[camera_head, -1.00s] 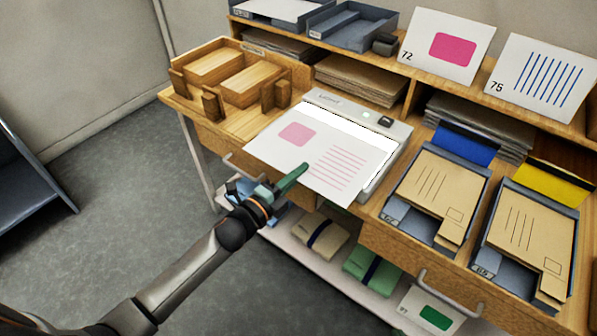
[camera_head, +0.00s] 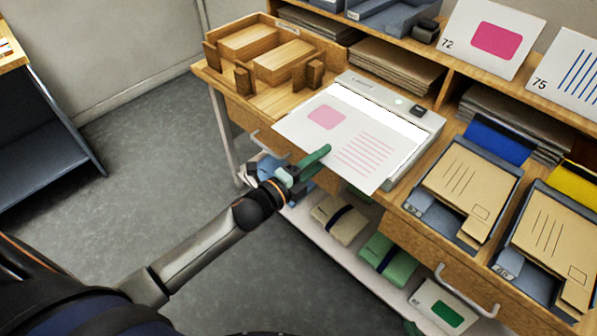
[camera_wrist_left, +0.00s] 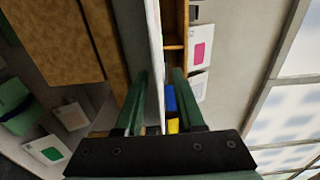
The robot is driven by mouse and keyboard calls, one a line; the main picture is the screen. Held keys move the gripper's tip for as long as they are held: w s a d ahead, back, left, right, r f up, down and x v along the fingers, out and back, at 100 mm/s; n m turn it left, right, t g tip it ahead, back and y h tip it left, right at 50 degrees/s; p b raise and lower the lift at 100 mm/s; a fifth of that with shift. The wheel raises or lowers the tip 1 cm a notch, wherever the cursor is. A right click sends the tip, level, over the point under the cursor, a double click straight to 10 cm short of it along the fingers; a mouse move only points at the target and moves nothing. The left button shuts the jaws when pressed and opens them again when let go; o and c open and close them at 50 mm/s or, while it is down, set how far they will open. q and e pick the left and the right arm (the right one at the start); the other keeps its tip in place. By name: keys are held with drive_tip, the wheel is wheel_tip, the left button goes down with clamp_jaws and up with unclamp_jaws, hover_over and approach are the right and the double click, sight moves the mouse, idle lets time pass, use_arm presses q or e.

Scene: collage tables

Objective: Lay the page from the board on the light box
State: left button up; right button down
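The page (camera_head: 335,165), white with a pink block and pink lines, lies over the light box (camera_head: 428,125). A lit white strip of the box shows behind the page. The page's front part reaches out past the table's front edge. My left gripper (camera_head: 322,152) is at the page's front-left edge, one green finger above it. In the left wrist view, the page's thin edge (camera_wrist_left: 156,60) runs between the two spread fingers, with gaps beside it. Only a green tip of what looks like my right gripper (camera_head: 411,328) shows at the bottom edge. I cannot identify a board.
A wooden rack (camera_head: 265,60) stands left of the light box. Envelope trays (camera_head: 405,205) stand to its right. Cards marked 72 (camera_head: 465,60) and 75 (camera_head: 540,80) lean behind. A lower shelf (camera_head: 315,235) holds banded bundles. Floor to the left is clear.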

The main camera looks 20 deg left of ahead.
use_arm(q)
drive_tip(key=v, duration=1.1)
drive_tip(key=shift+c, duration=0.4)
